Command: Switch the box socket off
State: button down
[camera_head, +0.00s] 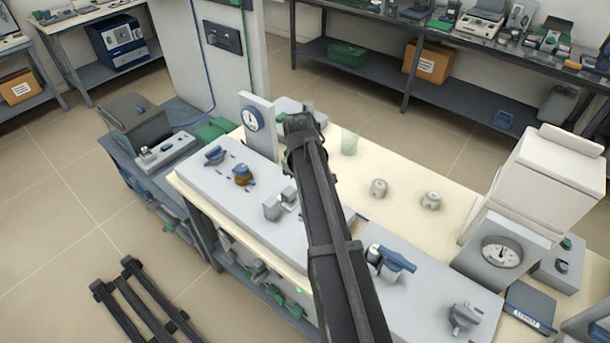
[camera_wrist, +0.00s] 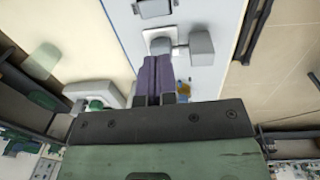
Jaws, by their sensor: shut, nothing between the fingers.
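A small light-grey box (camera_head: 272,208) stands on the long grey panel, with a darker grey block (camera_head: 289,194) beside it; I take these for the box socket, but no label is readable. In the wrist view, a grey box (camera_wrist: 202,43) sits to the right of a round grey piece (camera_wrist: 162,45) on a pale plate. My gripper (camera_wrist: 156,60) is shut and empty, its purple-grey fingers side by side. Their tips appear just below the round piece in the picture; I cannot tell whether they touch it. In the head view my arm hides the gripper. The switch position cannot be read.
A blue-handled valve (camera_head: 390,260) is at right. Two small metal pieces (camera_head: 379,188) (camera_head: 430,200) and a translucent green cup (camera_head: 349,142) stand on the cream tabletop.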

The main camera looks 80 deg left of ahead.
jog(key=shift+w+a+r+t, duration=0.1)
jog(key=shift+w+a+t, duration=0.2)
jog(key=shift+w, duration=0.35)
jog(key=f+b, duration=0.4)
jog(key=w+a+f+b, duration=0.1)
jog(key=f+b, duration=0.9)
jog(key=shift+w+a, duration=0.15)
jog(key=shift+w, duration=0.05)
jog(key=shift+r, duration=0.1)
